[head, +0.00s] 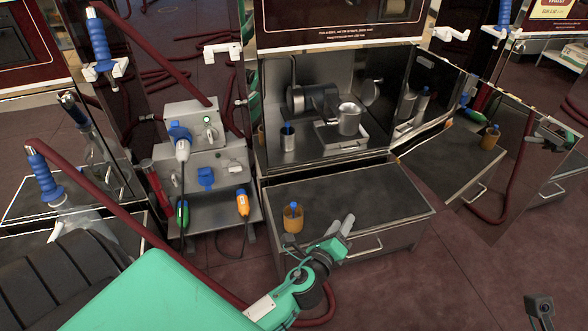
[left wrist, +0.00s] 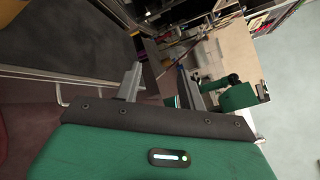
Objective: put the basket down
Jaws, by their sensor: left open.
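I cannot make out a basket for certain. A silver round container (head: 349,118) stands upright on a light tray (head: 341,142) inside the open steel cabinet (head: 290,157), and I cannot tell whether it is the basket. My left gripper (head: 340,232) is open and empty, in front of the lower steel counter (head: 385,205) and well apart from the container. Its two fingers also show in the left wrist view (left wrist: 163,90), with nothing between them. My right gripper is not in view.
An orange bottle with a blue cap (head: 292,219) stands on the counter, just left of my gripper. A grey unit with plugs (head: 195,130) stands left of the cabinet. Dark red hoses (head: 110,208) run at the left. Much of the counter top is clear.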

